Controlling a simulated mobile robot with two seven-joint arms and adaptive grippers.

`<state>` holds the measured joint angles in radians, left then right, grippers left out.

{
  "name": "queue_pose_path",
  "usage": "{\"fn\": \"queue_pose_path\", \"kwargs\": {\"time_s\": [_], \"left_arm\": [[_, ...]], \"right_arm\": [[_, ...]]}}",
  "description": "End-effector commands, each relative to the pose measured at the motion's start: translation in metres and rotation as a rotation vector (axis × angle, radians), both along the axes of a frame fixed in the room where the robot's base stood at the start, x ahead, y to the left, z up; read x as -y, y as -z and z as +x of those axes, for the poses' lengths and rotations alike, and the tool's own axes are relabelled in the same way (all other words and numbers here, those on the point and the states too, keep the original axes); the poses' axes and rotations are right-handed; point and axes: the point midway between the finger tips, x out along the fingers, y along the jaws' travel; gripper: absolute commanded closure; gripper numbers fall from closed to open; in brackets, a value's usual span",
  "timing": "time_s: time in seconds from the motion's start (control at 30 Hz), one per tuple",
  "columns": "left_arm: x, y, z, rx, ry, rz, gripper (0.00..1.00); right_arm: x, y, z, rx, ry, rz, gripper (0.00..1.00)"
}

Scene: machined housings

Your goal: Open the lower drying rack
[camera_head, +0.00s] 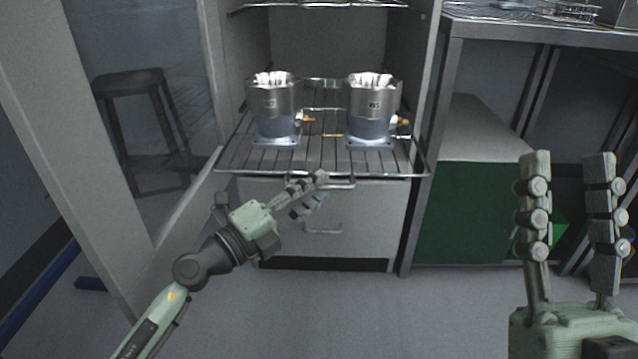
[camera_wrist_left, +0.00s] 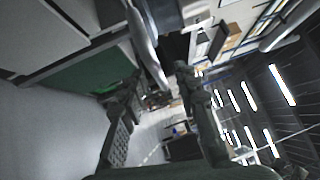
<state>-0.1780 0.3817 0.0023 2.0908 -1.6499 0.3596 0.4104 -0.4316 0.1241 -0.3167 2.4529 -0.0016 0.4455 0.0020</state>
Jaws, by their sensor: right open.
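The lower drying rack (camera_head: 270,160) is a wire shelf inside the open cabinet. Its front edge stands out over the drawer front below, with a bar handle (camera_head: 342,184) at the front. Two metal housings, a left one (camera_head: 275,103) and a right one (camera_head: 372,103), stand upright on the rack. My left gripper (camera_head: 318,188) is at the left part of the handle. The left wrist view shows its fingers (camera_wrist_left: 160,73) apart, with the pale bar (camera_wrist_left: 147,38) between them; contact cannot be told. My right gripper (camera_head: 567,158) is open, empty and raised at the right, away from the rack.
An upper wire rack (camera_head: 320,5) is above the housings. A drawer front with its own handle (camera_head: 322,228) is below the rack. A transparent door panel (camera_head: 140,60) and a stool (camera_head: 130,85) are at the left. A metal table (camera_head: 540,30) stands right. The floor in front is clear.

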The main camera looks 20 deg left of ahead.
Motion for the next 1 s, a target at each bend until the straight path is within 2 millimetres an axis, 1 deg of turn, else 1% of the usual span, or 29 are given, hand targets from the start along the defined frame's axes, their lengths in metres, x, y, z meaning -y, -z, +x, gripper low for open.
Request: {"fn": "queue_pose_path", "kwargs": {"time_s": [0.03,0.13,0.43,0.47,0.6,0.7,1.0], "left_arm": [[0.0026,-0.0015,0.0056,0.001,-0.001,-0.001,0.69],[0.0067,-0.0021,0.0115,0.001,0.000,0.000,0.69],[0.0080,-0.0015,0.0140,0.000,-0.001,-0.001,0.69],[0.0081,-0.0016,0.0140,0.000,-0.001,-0.001,0.72],[0.0080,-0.0015,0.0139,0.000,-0.001,0.000,0.89],[0.0080,-0.0016,0.0138,0.000,-0.001,0.000,1.00],[0.0078,-0.0015,0.0138,0.000,-0.001,0.000,1.00]], "right_arm": [[-0.0008,0.0005,0.0014,-0.012,-0.001,-0.003,0.58],[-0.0018,0.0021,0.0031,-0.026,-0.003,-0.008,0.58],[-0.0022,0.0035,0.0042,-0.033,-0.003,-0.011,0.58],[-0.0022,0.0035,0.0042,-0.033,-0.003,-0.011,0.58],[-0.0022,0.0035,0.0042,-0.033,-0.002,-0.012,0.58],[-0.0021,0.0035,0.0043,-0.033,-0.002,-0.012,0.58],[-0.0021,0.0035,0.0043,-0.032,-0.002,-0.011,0.58]]}}
